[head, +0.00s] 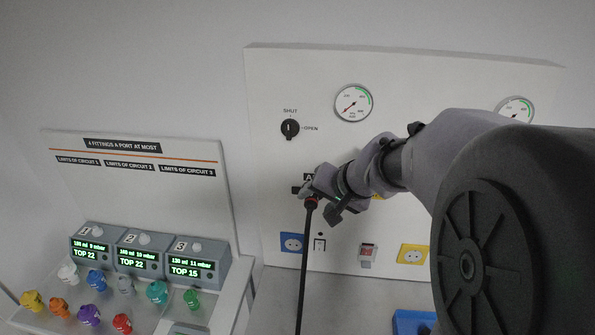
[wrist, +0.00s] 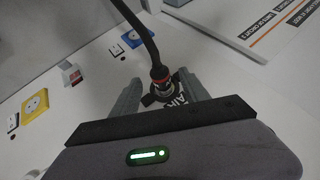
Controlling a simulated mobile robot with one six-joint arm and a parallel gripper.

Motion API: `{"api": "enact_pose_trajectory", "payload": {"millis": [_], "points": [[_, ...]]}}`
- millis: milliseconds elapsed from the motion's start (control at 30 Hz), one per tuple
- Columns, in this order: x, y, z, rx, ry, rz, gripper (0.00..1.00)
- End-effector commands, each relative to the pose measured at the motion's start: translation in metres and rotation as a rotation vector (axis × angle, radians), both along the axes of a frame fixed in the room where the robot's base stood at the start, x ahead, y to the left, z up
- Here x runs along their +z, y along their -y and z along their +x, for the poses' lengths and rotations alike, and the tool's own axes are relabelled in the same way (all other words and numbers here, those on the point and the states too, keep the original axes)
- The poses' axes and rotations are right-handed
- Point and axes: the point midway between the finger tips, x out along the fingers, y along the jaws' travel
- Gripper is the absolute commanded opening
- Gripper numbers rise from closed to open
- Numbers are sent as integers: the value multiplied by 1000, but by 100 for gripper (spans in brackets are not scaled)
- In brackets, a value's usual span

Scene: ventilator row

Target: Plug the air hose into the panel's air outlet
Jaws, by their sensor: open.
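The air hose (head: 304,255) is black and hangs down from the white wall panel (head: 430,80). Its end fitting, with a red ring (wrist: 160,74), is at the panel beside the AIR label (wrist: 183,96). The outlet is mostly hidden behind the fitting and my gripper, and I cannot tell how deep the fitting sits. My gripper (head: 319,193) is at the panel around the hose end. In the wrist view its open fingers (wrist: 158,92) stand on either side of the fitting, with visible gaps.
A shut/open knob (head: 290,128) and a gauge (head: 353,103) are above. A blue socket (head: 291,243), a red switch (head: 367,253) and a yellow socket (head: 412,254) are below. At left stand three display units (head: 141,252) with several coloured fittings in front.

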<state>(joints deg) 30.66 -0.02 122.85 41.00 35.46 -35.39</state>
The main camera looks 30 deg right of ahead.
Motion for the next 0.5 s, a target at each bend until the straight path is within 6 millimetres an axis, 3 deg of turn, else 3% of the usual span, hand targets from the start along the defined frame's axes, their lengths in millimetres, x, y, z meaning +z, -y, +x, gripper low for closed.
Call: {"api": "enact_pose_trajectory", "payload": {"millis": [33,300,500], "points": [[16,2,-9,-4,4,-2,53],[82,7,-69,-5,4,-3,53],[108,9,-95,-3,1,-1,53]]}}
